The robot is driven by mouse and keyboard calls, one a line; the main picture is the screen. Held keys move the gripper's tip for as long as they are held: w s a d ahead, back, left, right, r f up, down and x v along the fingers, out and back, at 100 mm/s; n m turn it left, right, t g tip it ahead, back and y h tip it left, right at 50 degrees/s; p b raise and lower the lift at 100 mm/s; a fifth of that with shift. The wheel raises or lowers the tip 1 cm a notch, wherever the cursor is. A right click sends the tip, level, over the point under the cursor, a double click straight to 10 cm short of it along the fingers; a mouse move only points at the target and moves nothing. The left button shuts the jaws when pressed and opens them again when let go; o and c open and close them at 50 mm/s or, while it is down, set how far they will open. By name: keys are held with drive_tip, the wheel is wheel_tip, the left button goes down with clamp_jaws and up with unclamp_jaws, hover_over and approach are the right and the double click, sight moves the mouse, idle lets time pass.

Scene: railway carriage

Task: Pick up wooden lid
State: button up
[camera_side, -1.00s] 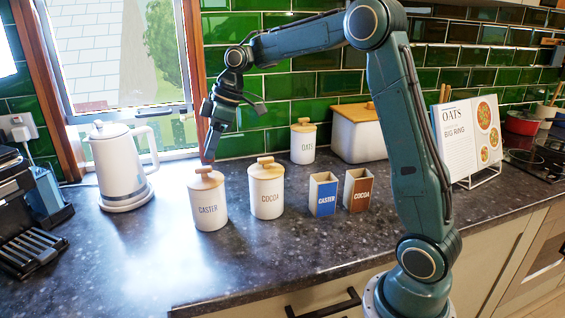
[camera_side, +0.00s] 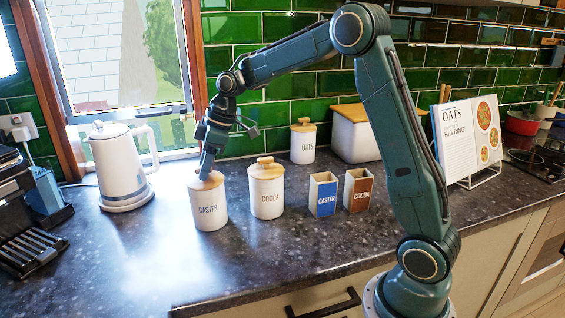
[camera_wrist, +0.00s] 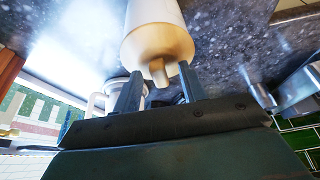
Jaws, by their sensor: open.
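The caster canister (camera_side: 209,211) is white and stands upright on the dark counter. Its wooden lid (camera_side: 198,184) sits on top, partly hidden by my gripper (camera_side: 207,174). In the wrist view, the lid (camera_wrist: 160,45) and its knob show in front of my gripper (camera_wrist: 158,84). The two fingers are apart, on either side of the knob. I cannot tell whether they touch it. A second wooden lid (camera_side: 266,169) sits on the cocoa canister (camera_side: 266,198) just right. A third wooden lid (camera_side: 303,125) is on the oats canister (camera_side: 303,146) farther back.
A white kettle (camera_side: 119,170) stands left of the caster canister. A blue box (camera_side: 323,198) and a brown box (camera_side: 358,192), both open-topped, stand right of the cocoa canister. A white bin (camera_side: 358,140) is behind. The front counter (camera_side: 150,260) is clear.

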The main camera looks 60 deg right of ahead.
idle(0.3)
clamp_jaws()
drive_tip(key=shift+r, duration=0.1)
wheel_tip(320, 180, up, 10)
idle(0.8)
idle(0.5)
